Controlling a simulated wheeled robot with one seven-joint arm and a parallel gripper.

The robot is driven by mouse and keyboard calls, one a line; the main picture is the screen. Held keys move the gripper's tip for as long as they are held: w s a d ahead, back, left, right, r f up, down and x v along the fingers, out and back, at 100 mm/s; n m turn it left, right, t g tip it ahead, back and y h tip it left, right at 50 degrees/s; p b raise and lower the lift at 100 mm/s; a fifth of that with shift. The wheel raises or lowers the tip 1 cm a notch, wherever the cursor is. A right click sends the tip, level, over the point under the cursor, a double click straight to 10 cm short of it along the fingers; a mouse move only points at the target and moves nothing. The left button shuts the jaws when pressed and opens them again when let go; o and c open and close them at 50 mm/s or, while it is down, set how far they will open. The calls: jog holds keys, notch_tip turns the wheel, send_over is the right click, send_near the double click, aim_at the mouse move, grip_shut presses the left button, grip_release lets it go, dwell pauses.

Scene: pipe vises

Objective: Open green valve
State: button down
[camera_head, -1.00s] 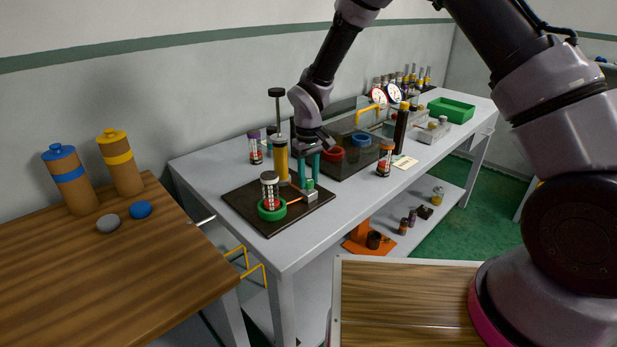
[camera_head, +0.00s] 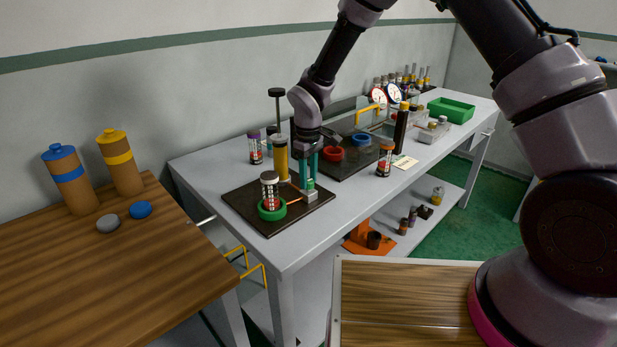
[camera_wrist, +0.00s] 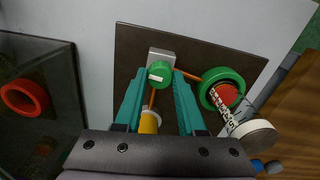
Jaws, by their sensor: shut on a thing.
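The green valve knob (camera_wrist: 160,76) sits on a small grey valve block (camera_wrist: 161,55) on a dark base plate (camera_wrist: 133,45). In the head view the block (camera_head: 311,196) is near the plate's right corner. My gripper (camera_wrist: 160,82) points down with its teal fingers on either side of the knob, shut on it. In the head view my gripper (camera_head: 308,183) is low over the block and largely hides the knob. A copper pipe (camera_head: 294,202) runs from the block to a green ring holder (camera_head: 271,213) with a capped vial (camera_head: 269,189) in it.
A yellow-bodied pump with a black top (camera_head: 280,160) stands close left of my gripper. A dark plate with a red ring (camera_head: 333,154) and a blue ring (camera_head: 361,139) lies to the right. An orange-capped vial (camera_head: 385,159) and a black bottle (camera_head: 401,130) stand beyond.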

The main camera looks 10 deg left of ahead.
aim_at(309, 180)
jog(key=c, duration=0.5)
grip_release()
notch_tip(309, 180, up, 11)
